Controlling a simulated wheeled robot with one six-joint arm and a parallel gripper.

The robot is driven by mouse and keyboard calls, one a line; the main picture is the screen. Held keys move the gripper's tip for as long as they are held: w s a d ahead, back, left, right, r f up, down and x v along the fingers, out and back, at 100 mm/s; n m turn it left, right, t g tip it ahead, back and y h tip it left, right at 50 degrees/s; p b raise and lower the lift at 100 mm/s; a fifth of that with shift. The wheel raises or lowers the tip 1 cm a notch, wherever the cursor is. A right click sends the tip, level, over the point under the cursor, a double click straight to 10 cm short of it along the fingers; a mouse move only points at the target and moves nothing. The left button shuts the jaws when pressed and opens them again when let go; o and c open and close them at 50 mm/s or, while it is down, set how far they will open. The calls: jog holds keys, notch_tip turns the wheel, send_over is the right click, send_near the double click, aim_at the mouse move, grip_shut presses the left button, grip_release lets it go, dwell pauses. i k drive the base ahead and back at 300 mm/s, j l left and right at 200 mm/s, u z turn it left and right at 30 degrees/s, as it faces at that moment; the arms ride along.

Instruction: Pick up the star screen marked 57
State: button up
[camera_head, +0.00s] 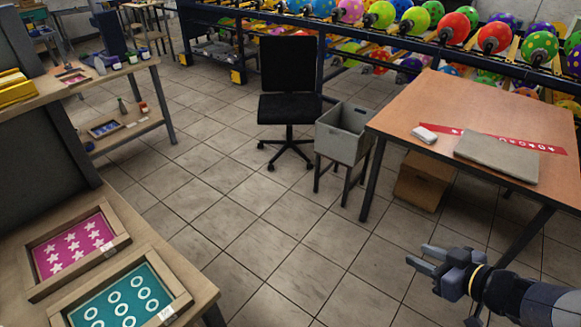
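A star screen (77,247) lies on the wooden table at the lower left: a pink sheet with white stars in a wooden frame. A small white tag sits on its lower right frame edge; its number is too small to read. My gripper (428,260) is at the lower right, over the tiled floor and far from the screen. Its two fingers point left and are apart, with nothing between them.
A teal ring screen (120,301) lies close in front of the star screen. A black chair (288,100), a grey bin (344,135) on a stand and an orange-brown table (460,103) stand beyond. Tiled floor (290,240) is clear between the tables.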

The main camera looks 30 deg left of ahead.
aim_at(48, 259)
jog(key=i+u, duration=0.3)
jog(key=i, duration=0.2)
jog(key=i+l+u, duration=0.15)
jog(key=i+u, duration=0.2)
jog(key=i, duration=0.15)
jog(key=i+l+u, duration=0.3)
jog(key=i, duration=0.2)
jog(key=i+j+u, duration=0.1)
jog(key=u, duration=0.4)
jog(key=i+u, duration=0.3)
jog(key=u, duration=0.15)
jog(key=i+u, duration=0.2)
jog(key=u, duration=0.3)
jog(key=i+l+u, duration=0.1)
jog(key=u, duration=0.35)
jog(key=i+j+u, duration=0.15)
jog(key=i+u, duration=0.25)
jog(key=i+j+u, duration=0.1)
jog(key=i+u, duration=0.15)
jog(key=u, duration=0.15)
jog(key=i+l+u, duration=0.1)
jog(key=i+u, duration=0.3)
jog(key=k, duration=0.05)
